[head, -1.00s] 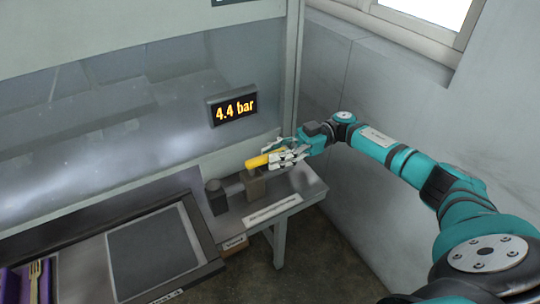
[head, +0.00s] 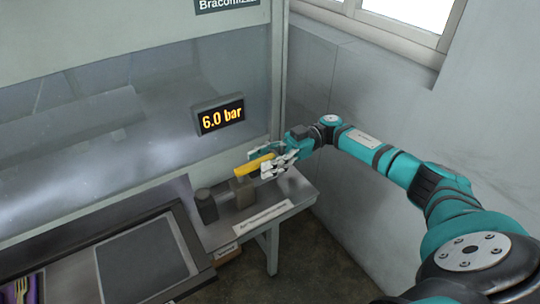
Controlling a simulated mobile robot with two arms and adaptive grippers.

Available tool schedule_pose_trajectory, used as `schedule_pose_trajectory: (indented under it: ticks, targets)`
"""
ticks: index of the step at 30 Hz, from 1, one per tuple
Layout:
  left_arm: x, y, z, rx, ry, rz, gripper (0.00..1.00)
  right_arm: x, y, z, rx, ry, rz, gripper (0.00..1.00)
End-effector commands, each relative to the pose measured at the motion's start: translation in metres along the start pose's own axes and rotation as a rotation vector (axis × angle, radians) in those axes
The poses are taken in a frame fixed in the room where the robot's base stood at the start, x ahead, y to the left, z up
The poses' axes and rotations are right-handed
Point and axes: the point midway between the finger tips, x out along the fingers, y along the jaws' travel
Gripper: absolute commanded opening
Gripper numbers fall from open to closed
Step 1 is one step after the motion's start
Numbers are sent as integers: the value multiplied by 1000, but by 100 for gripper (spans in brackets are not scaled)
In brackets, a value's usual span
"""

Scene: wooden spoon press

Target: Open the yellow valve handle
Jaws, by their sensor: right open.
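The yellow valve handle (head: 253,165) sits on top of a grey-brown valve block (head: 243,191) on the small side table. It points from the block toward my right gripper, rising a little to the right. My right gripper (head: 272,169) is at the handle's right end, its pale fingers open around or beside that end; I cannot tell whether they touch it. My left gripper is out of view.
A dark cylinder (head: 206,207) stands left of the valve block. The side table (head: 262,214) carries a white label. The press with a flat grey plate (head: 145,259) is at lower left, with a purple tray holding cutlery (head: 22,289) at the corner. A wall closes the right side.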

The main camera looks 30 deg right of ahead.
Motion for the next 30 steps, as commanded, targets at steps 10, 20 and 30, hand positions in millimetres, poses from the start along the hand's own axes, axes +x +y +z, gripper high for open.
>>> schedule_pose_trajectory:
  ticks: [10,20,30]
  targets:
    - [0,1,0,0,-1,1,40,-60,2,-1,-1,-1,8,44]
    - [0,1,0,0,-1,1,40,-110,2,0,-2,-1,4,44]
    - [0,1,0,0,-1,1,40,-119,0,0,0,0,1,44]
